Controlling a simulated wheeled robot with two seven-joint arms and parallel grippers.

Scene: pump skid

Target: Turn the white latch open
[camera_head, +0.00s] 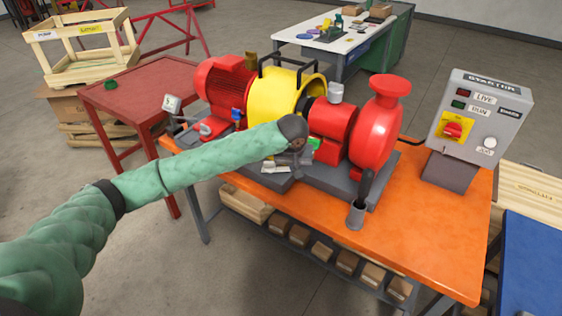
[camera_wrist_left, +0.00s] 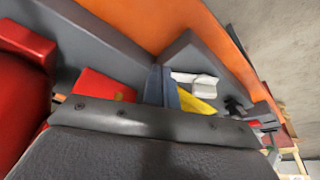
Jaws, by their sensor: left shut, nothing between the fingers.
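A white latch-like piece (camera_wrist_left: 198,82) shows in the left wrist view, close beside a yellow part (camera_wrist_left: 196,103) on the grey base. My left gripper (camera_wrist_left: 162,88) is shut and empty, its slim grey-blue fingers just left of the white piece. I cannot tell whether they touch it. In the head view my left gripper (camera_head: 291,161) is low in front of the pump skid, between the yellow guard (camera_head: 272,97) and the red pump (camera_head: 377,138). There the hand and wrist largely hide the latch area. My right gripper is in neither view.
The skid's grey base (camera_head: 325,184) stands on an orange bench (camera_head: 400,236). A grey starter box (camera_head: 474,118) stands at the right. A red motor (camera_head: 226,83) is at the left, beyond my arm. The bench's front right is clear.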

